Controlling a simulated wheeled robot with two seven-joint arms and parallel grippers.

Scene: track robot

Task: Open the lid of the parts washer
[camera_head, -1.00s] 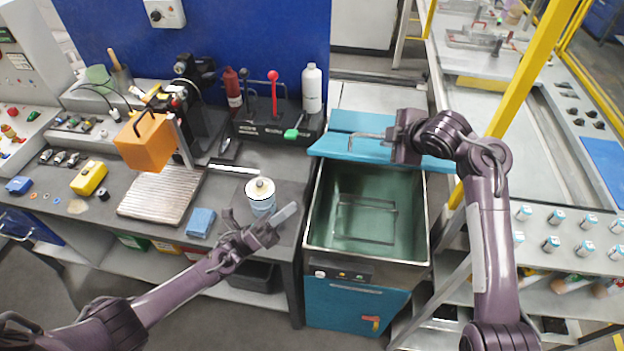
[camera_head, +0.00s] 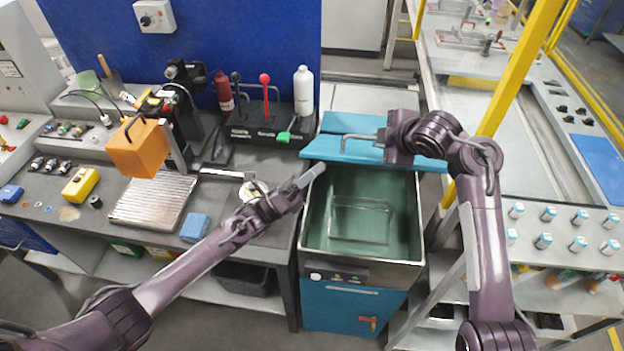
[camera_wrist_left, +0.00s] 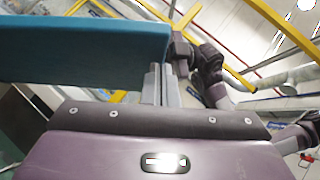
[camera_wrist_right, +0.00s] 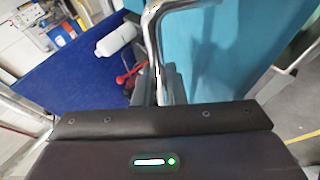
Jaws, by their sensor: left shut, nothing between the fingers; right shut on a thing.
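The parts washer is a teal cabinet (camera_head: 340,306) with an open steel basin (camera_head: 345,250) that has a wire rack in it. Its teal lid (camera_head: 325,148) is raised at the back of the basin. My right gripper (camera_head: 384,143) is shut on the lid's metal handle (camera_head: 352,138); the handle runs between its fingers in the right wrist view (camera_wrist_right: 152,30). My left gripper (camera_head: 312,176) is shut and empty at the basin's back left corner, just below the lid's left end. In the left wrist view its fingers (camera_wrist_left: 158,80) are close beside the lid (camera_wrist_left: 80,50); I cannot tell whether they touch.
A workbench on the left holds an orange block (camera_head: 138,150), a ribbed plate (camera_head: 155,200), a blue block (camera_head: 195,228) and a can (camera_head: 252,190) partly behind my left arm. A white bottle (camera_head: 303,92) stands behind. A yellow post (camera_head: 510,85) rises right of the washer.

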